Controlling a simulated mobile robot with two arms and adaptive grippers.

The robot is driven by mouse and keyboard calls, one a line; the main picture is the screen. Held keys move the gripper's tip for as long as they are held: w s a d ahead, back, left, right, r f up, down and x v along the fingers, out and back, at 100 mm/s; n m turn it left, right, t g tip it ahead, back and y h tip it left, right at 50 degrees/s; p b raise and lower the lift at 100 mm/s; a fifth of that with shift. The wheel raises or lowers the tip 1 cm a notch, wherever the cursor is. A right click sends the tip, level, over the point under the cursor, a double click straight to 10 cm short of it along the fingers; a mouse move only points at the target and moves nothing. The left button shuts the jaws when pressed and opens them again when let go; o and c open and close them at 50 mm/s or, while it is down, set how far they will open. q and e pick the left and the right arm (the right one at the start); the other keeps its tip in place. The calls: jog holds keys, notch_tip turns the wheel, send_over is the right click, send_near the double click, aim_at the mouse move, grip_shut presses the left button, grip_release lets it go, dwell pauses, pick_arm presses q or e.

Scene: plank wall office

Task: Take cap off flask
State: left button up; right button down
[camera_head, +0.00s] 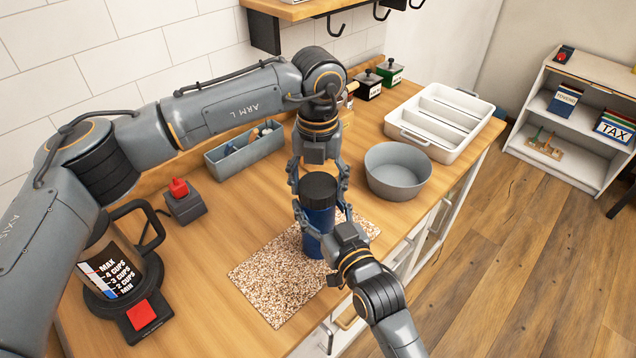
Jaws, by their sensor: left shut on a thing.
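A blue flask (318,222) with a black cap (318,188) stands upright on a speckled mat (270,285) on the wooden counter. My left gripper (318,180) comes down from above and is shut on the cap, with a finger on each side. The cap sits at the top of the flask; I cannot tell whether there is a gap between them. My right gripper (322,218) reaches in from the lower right with its fingers around the flask body. Whether they press on it is unclear.
A grey bowl (396,172) and a white divided tray (440,122) stand to the right, behind the flask. A grey bin (243,152), a small box with a red button (184,202) and a coffee jug (112,268) are to the left. The counter's front edge lies close on the right.

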aim_at(318, 184)
pick_arm(q)
jog(key=n, duration=0.8)
jog(key=shift+n, duration=0.3)
jog(key=n, duration=0.6)
jog(key=shift+n, duration=0.3)
jog(key=shift+r, duration=0.25)
jog(key=shift+r, duration=0.9)
jog(key=shift+r, duration=2)
pick_arm(e)
jog(key=shift+f, duration=0.1)
jog(key=shift+c, duration=1)
grip_release()
